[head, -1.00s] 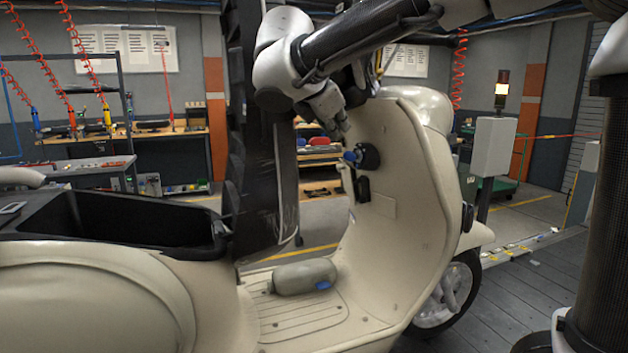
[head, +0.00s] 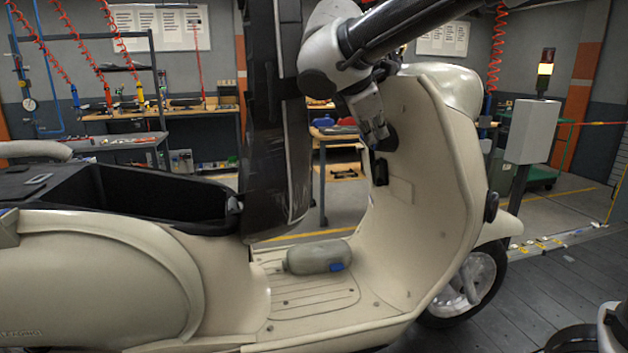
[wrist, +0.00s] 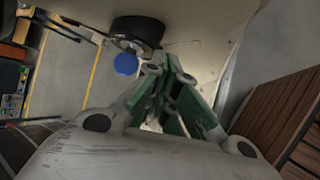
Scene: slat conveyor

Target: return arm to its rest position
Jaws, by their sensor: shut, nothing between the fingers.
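My gripper (head: 381,138) is beside the inner face of the cream scooter's leg shield (head: 428,180), just under its top edge. In the wrist view the fingers of my gripper (wrist: 168,75) come together with nothing between them. A black round lock housing (wrist: 138,30) with a blue knob (wrist: 126,64) sits beyond the fingertips. I cannot tell whether the fingertips touch it. In the head view the gripper partly hides this housing. My arm reaches in from the upper right, over the scooter.
A grey-green canister (head: 318,256) with a blue cap lies on the scooter's footboard (head: 310,298). The black seat (head: 275,130) stands raised over the open storage bin (head: 165,205). A grey post box (head: 532,131) with a lamp stands at right. Workbenches are behind.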

